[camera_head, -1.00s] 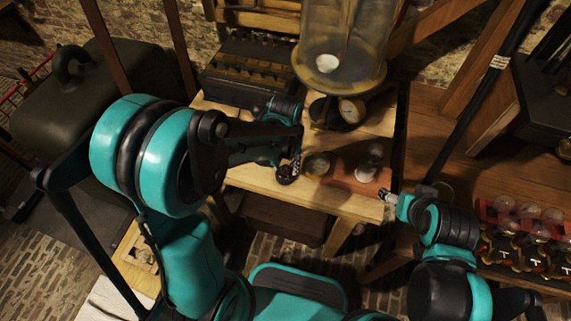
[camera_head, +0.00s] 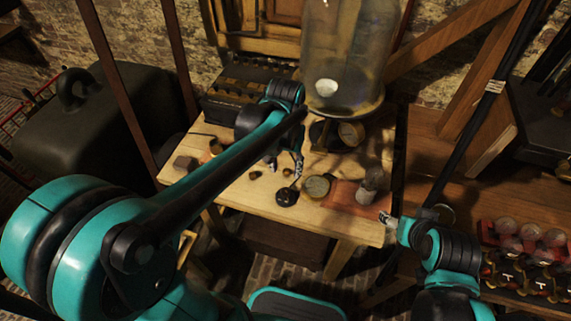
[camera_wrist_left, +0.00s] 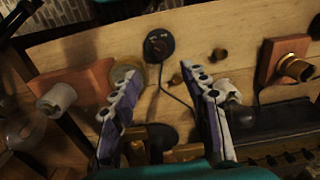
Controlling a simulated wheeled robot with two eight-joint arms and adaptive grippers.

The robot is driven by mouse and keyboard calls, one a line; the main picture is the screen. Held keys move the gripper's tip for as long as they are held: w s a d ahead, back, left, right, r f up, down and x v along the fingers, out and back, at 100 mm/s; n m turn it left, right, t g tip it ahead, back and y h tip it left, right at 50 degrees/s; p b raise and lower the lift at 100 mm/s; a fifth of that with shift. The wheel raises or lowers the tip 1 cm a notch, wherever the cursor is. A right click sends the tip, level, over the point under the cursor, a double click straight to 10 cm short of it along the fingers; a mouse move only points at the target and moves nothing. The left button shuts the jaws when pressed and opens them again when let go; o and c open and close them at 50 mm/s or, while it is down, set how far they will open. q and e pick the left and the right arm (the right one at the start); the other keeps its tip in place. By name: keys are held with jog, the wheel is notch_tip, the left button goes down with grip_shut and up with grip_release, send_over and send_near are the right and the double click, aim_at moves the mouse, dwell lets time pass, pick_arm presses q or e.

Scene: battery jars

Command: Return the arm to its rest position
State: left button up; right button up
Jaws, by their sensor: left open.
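My left arm reaches in from the lower left. Its long dark link crosses the left part of the wooden table. My left gripper (camera_head: 284,166) is above the table, in front of the glass jar; its fingers are small and partly dark there. In the left wrist view, the left gripper (camera_wrist_left: 163,74) is open and empty, its two pale fingers spread wide over the tabletop. A round black disc with a wire (camera_wrist_left: 158,45) lies beyond the fingertips. My right gripper (camera_head: 388,218) is at the table's front right corner; its jaws are too small to read.
The wooden table (camera_head: 235,200) bears a black disc (camera_head: 286,197), a round brass-rimmed piece (camera_head: 317,186), a dial gauge (camera_head: 351,134) and small knobs. A large glass jar (camera_head: 345,50) stands at the back. A red rack of bulbs (camera_head: 510,240) is at right.

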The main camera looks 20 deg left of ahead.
pick_arm(q)
jog(key=shift+r, duration=0.45)
jog(key=s+a+r+t, duration=0.1)
jog(key=s+a+t, duration=0.3)
jog(key=s+t, duration=0.3)
jog(key=shift+s+a+r, duration=0.3)
jog(key=shift+s+r, duration=0.05)
jog(key=shift+s, duration=0.75)
